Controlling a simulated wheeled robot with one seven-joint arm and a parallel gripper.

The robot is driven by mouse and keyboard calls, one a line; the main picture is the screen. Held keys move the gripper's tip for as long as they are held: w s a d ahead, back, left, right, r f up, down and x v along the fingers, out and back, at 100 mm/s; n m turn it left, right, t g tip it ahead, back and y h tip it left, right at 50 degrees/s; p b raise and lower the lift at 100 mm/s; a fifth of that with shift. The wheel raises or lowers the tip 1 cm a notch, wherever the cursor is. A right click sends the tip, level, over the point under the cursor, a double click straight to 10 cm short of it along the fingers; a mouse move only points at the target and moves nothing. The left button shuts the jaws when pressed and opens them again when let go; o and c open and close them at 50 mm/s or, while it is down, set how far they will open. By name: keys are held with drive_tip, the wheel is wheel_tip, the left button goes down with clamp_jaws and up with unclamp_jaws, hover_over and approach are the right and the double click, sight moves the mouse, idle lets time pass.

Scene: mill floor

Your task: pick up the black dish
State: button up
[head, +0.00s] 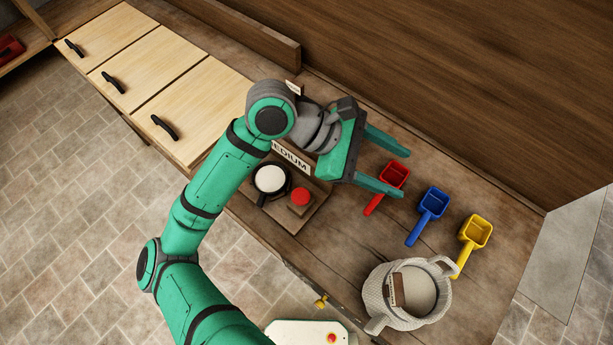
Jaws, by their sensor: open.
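The black dish (261,195) holds something white and sits on a wooden board on the bench, left of and below my gripper in the head view. Only its dark rim and lower side show around the white content. My gripper (405,171) is open and empty, with its two green fingers pointing right, away from the dish. Its fingertips are over or near the red scoop; I cannot tell its height above the bench.
A red knob-like piece (300,196) stands close right of the dish. A partly hidden "MEDIUM" sign (290,157) stands behind. Blue (431,204) and yellow (476,231) scoops lie right of the red scoop (393,175). A woven basket (375,298) stands at the front right.

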drive_tip(key=w+a+f+t+y, duration=0.1)
drive_tip(key=a+f+y, duration=0.25)
drive_tip(key=a, duration=0.25)
drive_tip(key=w+a+f+y, duration=0.2)
drive_tip(key=a+f+y, duration=0.15)
drive_tip(key=a, duration=0.25)
drive_tip(key=y, duration=0.5)
hover_over(259, 198)
wheel_tip(259, 198, down, 3)
drive_tip(key=shift+n, duration=0.4)
drive_tip(key=shift+f, duration=5.45)
drive_tip(key=c, duration=1.3)
